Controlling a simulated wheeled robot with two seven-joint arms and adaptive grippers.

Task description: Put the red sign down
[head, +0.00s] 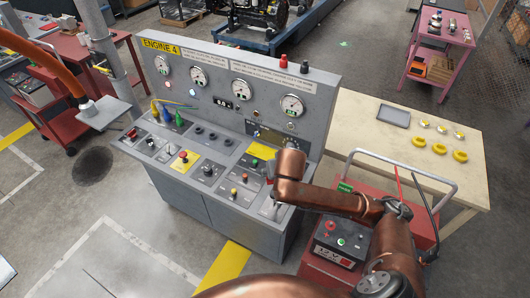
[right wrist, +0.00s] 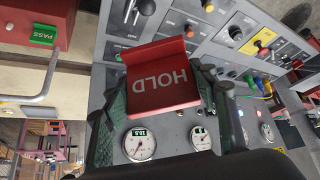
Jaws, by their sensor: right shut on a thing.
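The red sign (right wrist: 162,80) carries the white word HOLD, which appears upside down in the right wrist view. My right gripper (right wrist: 160,72) is shut on it, with one dark finger at each side. The sign is over the grey control console (head: 225,215); whether it touches the panel I cannot tell. My left gripper is not in view.
Buttons, switches and a yellow panel (head: 262,151) crowd the console top; gauges (head: 292,105) line its upright back. A red cart (head: 398,216) with a green PASS sign (right wrist: 43,35) stands right of the console. A pale table (head: 400,160) behind holds a grey tray (head: 393,116) and yellow rings.

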